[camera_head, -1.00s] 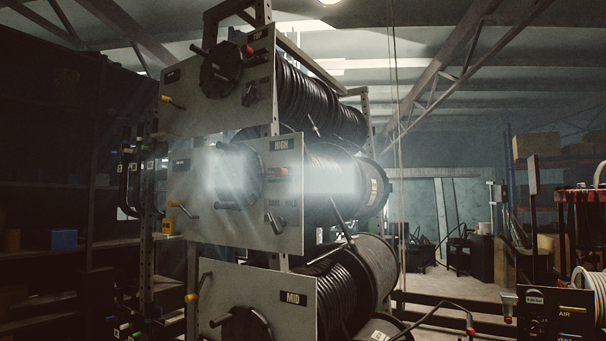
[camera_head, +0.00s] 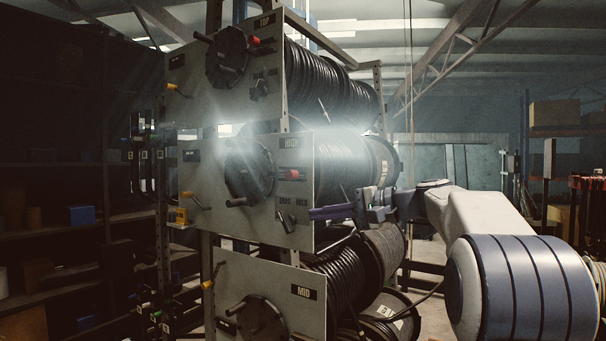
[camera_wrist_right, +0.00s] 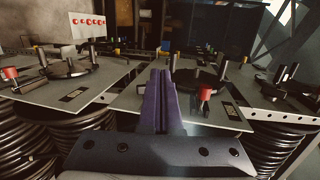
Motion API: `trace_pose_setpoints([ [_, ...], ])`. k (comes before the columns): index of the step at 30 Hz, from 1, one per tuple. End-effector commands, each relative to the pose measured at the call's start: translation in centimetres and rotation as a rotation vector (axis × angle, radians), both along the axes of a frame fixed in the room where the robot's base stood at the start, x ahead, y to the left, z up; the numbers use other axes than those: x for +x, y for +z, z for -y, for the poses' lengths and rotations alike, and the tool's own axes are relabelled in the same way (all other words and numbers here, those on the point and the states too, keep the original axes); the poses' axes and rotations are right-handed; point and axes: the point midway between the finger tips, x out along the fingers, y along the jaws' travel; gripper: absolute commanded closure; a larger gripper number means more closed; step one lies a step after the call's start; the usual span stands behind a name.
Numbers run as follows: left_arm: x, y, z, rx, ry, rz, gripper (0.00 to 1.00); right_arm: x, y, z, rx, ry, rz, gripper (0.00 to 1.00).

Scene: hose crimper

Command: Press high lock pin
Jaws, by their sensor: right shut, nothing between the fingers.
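The HIGH panel (camera_head: 270,160) is a grey plate with a black crank wheel, a label and a knob. Its red lock pin (camera_head: 291,174) sticks out near the right edge, under the HIGH label. In the right wrist view the red pin (camera_wrist_right: 205,94) stands right of my fingers. My right gripper (camera_head: 314,213) is shut and empty, its purple fingers pointing left beside the panel's right edge, below and to the right of the pin. It appears apart from the pin. The closed fingers (camera_wrist_right: 162,75) also fill the middle of the wrist view. My left gripper is not in view.
The TOP panel (camera_head: 200,70) with its own red pin (camera_head: 254,41) is above, and the MID panel (camera_head: 275,280) is below. Hose reels (camera_head: 335,85) sit behind the panels. A black knob (camera_head: 286,220) sits near the fingertips. Dark shelves (camera_head: 60,200) stand at left.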

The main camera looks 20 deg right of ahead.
Motion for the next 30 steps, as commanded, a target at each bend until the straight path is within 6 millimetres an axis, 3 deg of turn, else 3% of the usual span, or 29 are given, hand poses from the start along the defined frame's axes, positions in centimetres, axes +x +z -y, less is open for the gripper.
trace_pose_setpoints([
  [1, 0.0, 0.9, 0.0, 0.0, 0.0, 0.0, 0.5, -0.1, 2.7, 3.1, 0.03, -0.041, 0.049, 1.0],
  [3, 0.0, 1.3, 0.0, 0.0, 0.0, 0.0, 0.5, -0.6, 5.1, 5.8, 0.061, -0.071, 0.106, 1.0],
  [8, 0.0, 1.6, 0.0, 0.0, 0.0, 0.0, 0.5, -1.4, 7.5, 8.6, 0.092, -0.099, 0.172, 1.0],
  [20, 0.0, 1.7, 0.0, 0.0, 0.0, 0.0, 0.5, -1.2, 7.7, 8.5, 0.094, -0.098, 0.177, 1.0],
  [25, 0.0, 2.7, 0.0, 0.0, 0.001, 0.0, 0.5, 0.3, 8.0, 7.1, 0.095, -0.095, 0.175, 1.0],
  [30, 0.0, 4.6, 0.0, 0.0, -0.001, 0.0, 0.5, 3.2, 8.2, 4.9, 0.096, -0.095, 0.172, 1.0],
])
